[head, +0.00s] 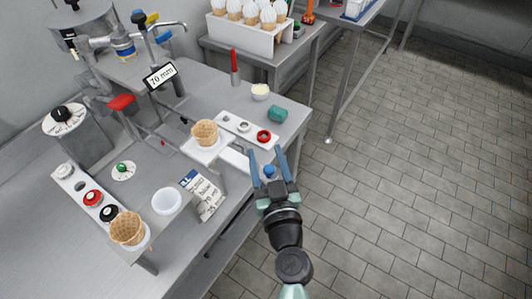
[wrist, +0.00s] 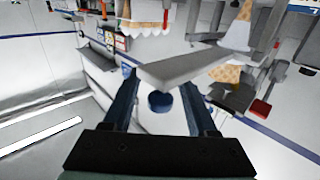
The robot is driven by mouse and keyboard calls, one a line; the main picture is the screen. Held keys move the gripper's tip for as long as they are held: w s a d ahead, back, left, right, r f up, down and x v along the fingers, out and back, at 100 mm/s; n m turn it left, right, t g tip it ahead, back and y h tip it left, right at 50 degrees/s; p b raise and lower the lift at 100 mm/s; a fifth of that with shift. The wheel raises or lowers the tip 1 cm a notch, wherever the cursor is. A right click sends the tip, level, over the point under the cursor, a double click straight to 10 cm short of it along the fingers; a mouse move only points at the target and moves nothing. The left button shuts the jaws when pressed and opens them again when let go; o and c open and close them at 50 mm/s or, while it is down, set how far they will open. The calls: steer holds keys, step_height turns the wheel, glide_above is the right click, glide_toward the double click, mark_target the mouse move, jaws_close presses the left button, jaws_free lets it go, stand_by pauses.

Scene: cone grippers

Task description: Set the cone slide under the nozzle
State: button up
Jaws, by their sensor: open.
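The cone slide is a white plate (head: 200,152) on the metal table, with a waffle cone (head: 205,133) standing on it. A white bar (head: 234,158) runs from it toward my gripper. A blue knob (head: 269,172) lies between my fingers, and it also shows in the wrist view (wrist: 160,102). My gripper (head: 266,151) is open at the table's front edge, with a finger on either side of the knob; I cannot tell whether either touches it. The dispensing machine (head: 125,50) stands at the back left. I cannot clearly make out its nozzle.
A white strip with rings (head: 245,129) and a teal block (head: 277,113) lie to the right. Floor (head: 410,170) is clear at right.

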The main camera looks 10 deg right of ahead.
jaws_close()
stand_by(0.3)
stand_by(1.2)
